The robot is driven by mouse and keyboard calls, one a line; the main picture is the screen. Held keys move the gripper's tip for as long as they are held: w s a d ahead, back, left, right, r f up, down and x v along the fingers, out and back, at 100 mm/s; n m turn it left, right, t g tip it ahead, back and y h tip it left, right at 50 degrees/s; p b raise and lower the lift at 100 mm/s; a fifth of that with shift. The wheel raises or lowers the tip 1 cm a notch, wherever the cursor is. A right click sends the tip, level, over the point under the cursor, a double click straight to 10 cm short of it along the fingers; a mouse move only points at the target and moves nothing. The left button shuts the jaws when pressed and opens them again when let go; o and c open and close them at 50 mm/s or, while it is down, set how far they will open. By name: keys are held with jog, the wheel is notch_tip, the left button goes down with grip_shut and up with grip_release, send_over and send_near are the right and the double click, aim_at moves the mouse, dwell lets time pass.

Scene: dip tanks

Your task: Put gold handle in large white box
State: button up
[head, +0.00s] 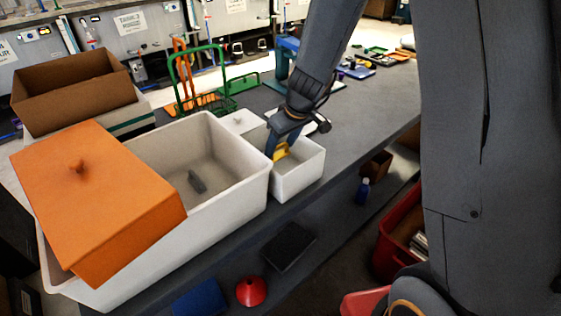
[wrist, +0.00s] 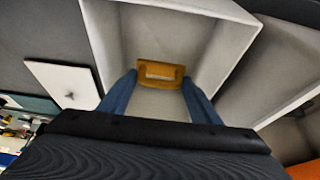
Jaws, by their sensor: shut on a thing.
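The gold handle (head: 282,151) is inside the small white box (head: 305,180), between the blue fingers of my gripper (head: 274,147). In the wrist view the gold handle (wrist: 160,73) spans the gap between the fingertips, and my gripper (wrist: 160,82) is shut on it. Whether the handle touches the box floor cannot be told. The large white box (head: 235,195) stands just left of the small one, its right part open. An orange lid (head: 110,205) lies tilted across its left part. A dark grey piece (head: 197,182) lies inside. The large box's wall also shows in the wrist view (wrist: 285,75).
A white lid with a small knob (wrist: 65,84) lies beside the small box. A brown box (head: 72,88) stands behind the orange lid. Green wire racks (head: 200,100) stand behind the large box. The bench (head: 365,125) right of the small box is clear.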

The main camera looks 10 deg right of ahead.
aim_at(281, 156)
jog(key=shift+f+b, duration=0.75)
jog(key=shift+f, duration=1.85)
jog(key=shift+f, duration=0.1)
jog(key=o, duration=1.2)
jog(key=shift+o, duration=0.2)
jog(key=shift+s+r, duration=0.1)
jog(key=shift+r, duration=0.35)
jog(key=p+v, duration=0.1)
jog(key=v, duration=0.9)
jog(key=s+d+m+g+h, duration=0.1)
jog(key=s+d+m, duration=0.2)
jog(key=s, duration=0.6)
jog(key=s+d+r+m+g+h, duration=0.1)
jog(key=s+d+m, duration=0.2)
jog(key=s, duration=0.6)
jog(key=shift+r, duration=0.2)
